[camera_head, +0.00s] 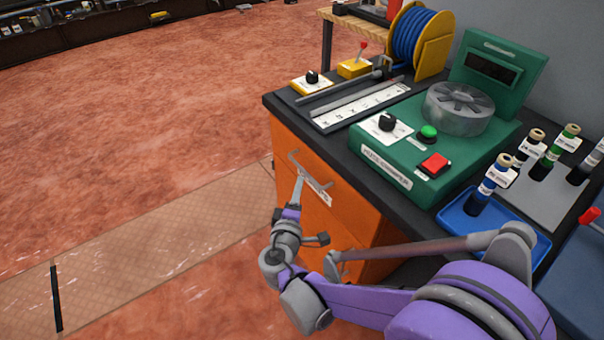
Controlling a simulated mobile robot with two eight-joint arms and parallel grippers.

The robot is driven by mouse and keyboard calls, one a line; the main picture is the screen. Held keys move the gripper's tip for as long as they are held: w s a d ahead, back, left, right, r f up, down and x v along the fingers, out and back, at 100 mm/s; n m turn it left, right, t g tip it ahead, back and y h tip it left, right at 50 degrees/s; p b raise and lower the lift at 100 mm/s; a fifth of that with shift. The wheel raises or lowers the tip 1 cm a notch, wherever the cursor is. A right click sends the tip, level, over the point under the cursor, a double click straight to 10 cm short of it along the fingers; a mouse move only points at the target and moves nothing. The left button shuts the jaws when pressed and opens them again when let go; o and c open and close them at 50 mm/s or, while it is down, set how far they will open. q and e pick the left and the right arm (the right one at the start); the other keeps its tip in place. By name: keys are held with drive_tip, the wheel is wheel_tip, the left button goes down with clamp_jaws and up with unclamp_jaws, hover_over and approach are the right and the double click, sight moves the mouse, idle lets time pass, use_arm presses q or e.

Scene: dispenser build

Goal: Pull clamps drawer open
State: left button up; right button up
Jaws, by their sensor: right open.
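The orange cabinet (330,222) stands under a dark countertop. My left gripper is out of view.
On the countertop are a green machine (390,158) with a round metal drum, a ruler-like strip (362,106), a yellow switch box (354,68), a blue cable reel (408,42) and a blue tray (482,226) with a bottle.

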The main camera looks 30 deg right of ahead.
sight(303, 172)
drive_tip(key=b+x, duration=0.1)
drive_tip(key=x, duration=0.8)
clamp_jaws()
idle(1.2)
